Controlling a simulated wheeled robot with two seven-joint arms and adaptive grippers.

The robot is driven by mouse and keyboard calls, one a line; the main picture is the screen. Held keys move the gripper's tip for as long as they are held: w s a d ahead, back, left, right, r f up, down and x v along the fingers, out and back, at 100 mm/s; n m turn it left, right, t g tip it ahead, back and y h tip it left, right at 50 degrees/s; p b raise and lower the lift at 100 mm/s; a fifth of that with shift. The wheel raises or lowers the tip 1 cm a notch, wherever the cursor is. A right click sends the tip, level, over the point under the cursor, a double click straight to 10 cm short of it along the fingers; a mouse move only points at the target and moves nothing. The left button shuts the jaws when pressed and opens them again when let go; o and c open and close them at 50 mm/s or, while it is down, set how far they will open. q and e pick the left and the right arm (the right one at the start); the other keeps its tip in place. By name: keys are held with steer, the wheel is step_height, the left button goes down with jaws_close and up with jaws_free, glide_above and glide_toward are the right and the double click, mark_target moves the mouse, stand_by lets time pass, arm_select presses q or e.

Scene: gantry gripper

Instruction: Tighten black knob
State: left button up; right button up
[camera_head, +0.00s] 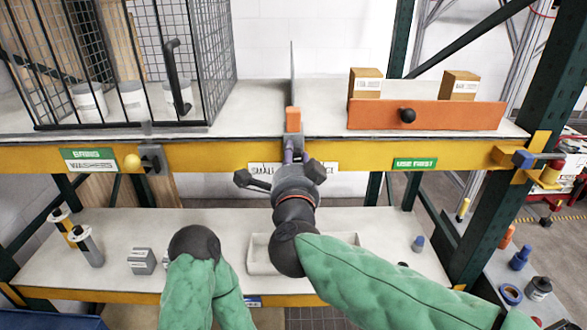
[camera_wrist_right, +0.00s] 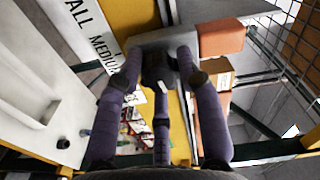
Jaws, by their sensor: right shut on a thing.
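My right gripper (camera_head: 290,154) reaches up to the yellow shelf beam at the middle of the upper shelf, below an orange block (camera_head: 293,119). In the right wrist view its purple-grey fingers close around a small black knob (camera_wrist_right: 158,73). The knob sits under a grey bracket (camera_wrist_right: 160,43), with the orange block (camera_wrist_right: 221,37) beside it. In the head view the gripper hides this knob. Another round black knob (camera_head: 408,115) is on the front of the orange drawer. My left arm shows low in the head view, but its gripper does not.
A wire cage (camera_head: 210,60) with white tubs stands at the upper left. The orange drawer (camera_head: 450,116) with cardboard boxes is to the right. A yellow ball knob (camera_head: 132,162) and clamp sit on the left beam. The lower shelf (camera_head: 350,225) holds grey parts and a white tray (camera_head: 262,255).

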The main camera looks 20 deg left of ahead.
steer(key=m+b, duration=0.4)
steer(key=m, duration=0.2)
steer(key=shift+b, duration=0.3)
steer(key=m+b, duration=0.3)
steer(key=m, duration=0.3)
steer(key=shift+f+b, duration=0.1)
steer(key=shift+b, duration=0.25)
steer(key=o, duration=1.1)
steer(key=shift+o, duration=0.2)
steer(key=v, duration=1.2)
